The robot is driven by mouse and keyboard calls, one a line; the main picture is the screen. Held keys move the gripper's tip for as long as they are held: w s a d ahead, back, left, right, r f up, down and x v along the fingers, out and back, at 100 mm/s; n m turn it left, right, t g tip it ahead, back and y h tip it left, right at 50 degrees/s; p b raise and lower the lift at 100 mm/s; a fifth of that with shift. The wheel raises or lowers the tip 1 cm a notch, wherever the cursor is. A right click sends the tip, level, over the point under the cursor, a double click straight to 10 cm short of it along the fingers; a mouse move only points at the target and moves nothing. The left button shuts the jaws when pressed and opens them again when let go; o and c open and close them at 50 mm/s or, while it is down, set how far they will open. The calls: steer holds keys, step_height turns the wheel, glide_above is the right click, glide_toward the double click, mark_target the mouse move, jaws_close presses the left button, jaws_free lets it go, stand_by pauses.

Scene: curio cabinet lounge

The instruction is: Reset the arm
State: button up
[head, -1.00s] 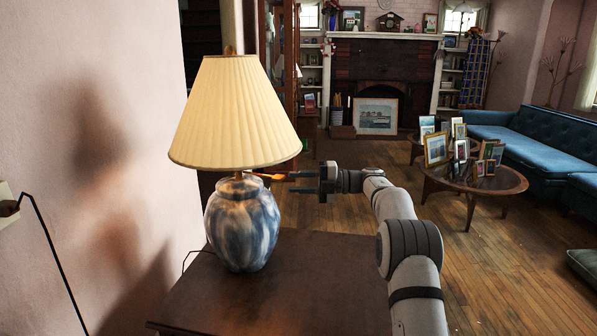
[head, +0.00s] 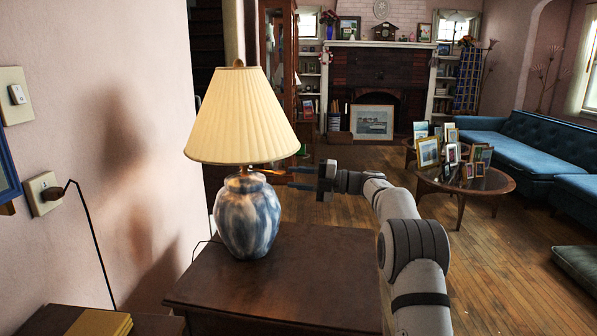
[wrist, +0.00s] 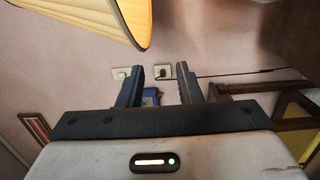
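My gripper (head: 290,178) is stretched out ahead over the far side of the dark wooden table, pointing left toward the lamp. Its two fingers stand apart with nothing between them in the wrist view (wrist: 160,88). The lamp has a pleated cream shade (head: 243,115) and a blue-and-white base (head: 247,217). One finger looks lit orange close to the lamp's neck; I cannot tell whether they touch. The shade also shows at the top of the wrist view (wrist: 110,18).
The dark table (head: 290,283) is bare around the lamp. A wall outlet (head: 44,193) with a plugged black cord is at left. A small surface with a yellow book (head: 98,322) is at lower left. A round table (head: 480,185) with frames and a blue sofa (head: 530,150) stand right.

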steer(key=d+r+m+t+h+p, duration=0.45)
steer(key=r+m+t, duration=0.25)
steer(key=r+m, duration=0.3)
steer(key=d+r+m+t+h+p, duration=0.5)
steer(key=r+m+t, duration=0.3)
steer(key=r, duration=0.3)
steer(key=s+d+f+m+g+h+p, duration=0.2)
steer(key=s+d+m+g+h+p, duration=0.25)
steer(key=s, duration=0.65)
steer(key=s+d+f+m+g+h+p, duration=0.2)
steer(key=s+d+m+h+p, duration=0.35)
steer(key=s, duration=0.55)
steer(key=s+a+f+m+g+p, duration=0.1)
steer(key=s+f+m+g, duration=0.1)
steer(key=s, duration=0.6)
steer(key=s+a+f+m+g+p, duration=0.1)
steer(key=s+a+f+m+g, duration=0.1)
steer(key=s, duration=0.7)
steer(key=s+a+f+m+g+y+p, duration=0.1)
steer(key=s+f+g, duration=0.3)
steer(key=s, duration=0.5)
steer(key=shift+a+m+p, duration=0.15)
steer(key=shift+m+p, duration=0.2)
steer(key=shift+m, duration=0.25)
steer(key=shift+g, duration=0.25)
